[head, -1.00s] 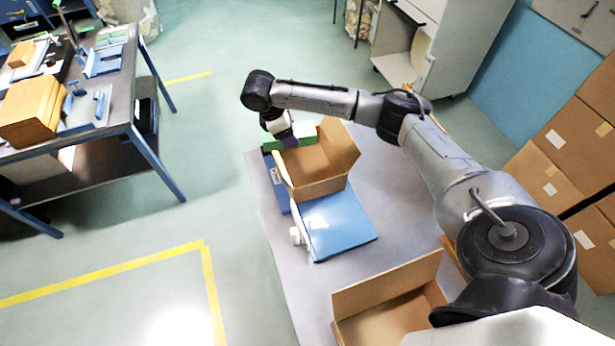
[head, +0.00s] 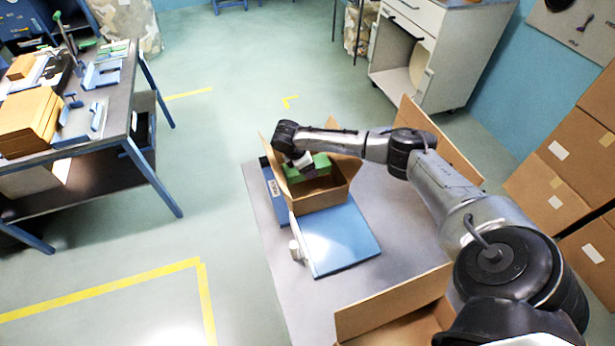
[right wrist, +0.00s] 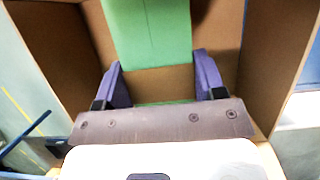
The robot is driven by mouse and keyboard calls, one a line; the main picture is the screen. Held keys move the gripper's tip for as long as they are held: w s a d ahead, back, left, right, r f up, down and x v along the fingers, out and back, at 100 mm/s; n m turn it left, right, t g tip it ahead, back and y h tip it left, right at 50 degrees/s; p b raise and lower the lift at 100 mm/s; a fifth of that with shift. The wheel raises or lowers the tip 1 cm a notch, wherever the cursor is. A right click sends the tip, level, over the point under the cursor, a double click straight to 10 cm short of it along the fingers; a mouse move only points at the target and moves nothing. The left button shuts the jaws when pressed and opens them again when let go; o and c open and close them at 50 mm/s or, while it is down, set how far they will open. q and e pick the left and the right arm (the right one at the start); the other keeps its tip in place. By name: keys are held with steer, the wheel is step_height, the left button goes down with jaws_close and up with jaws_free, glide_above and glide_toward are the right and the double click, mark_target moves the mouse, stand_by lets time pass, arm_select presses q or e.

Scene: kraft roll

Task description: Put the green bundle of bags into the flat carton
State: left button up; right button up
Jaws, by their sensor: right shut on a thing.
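The green bundle of bags (head: 321,163) is at the mouth of an open brown carton (head: 325,200) on the grey table. My right gripper (head: 308,170) is shut on the bundle. In the right wrist view the bundle (right wrist: 150,30) has a brown band (right wrist: 155,83) across it between the purple fingers (right wrist: 160,85), and the carton walls (right wrist: 275,45) stand around it. I cannot tell whether the bundle touches the carton floor. My left gripper is in neither view.
A blue panel (head: 338,240) lies in front of the carton, with a small white object (head: 295,250) at its left edge. A second open carton (head: 390,318) is at the near right. A workbench (head: 120,115) stands at the left; floor is clear between.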

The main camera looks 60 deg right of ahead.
mark_target(308, 182)
steer(key=shift+f+b, duration=0.45)
steer(key=shift+f, duration=2.25)
steer(key=o, duration=1.1)
steer(key=shift+c, duration=0.2)
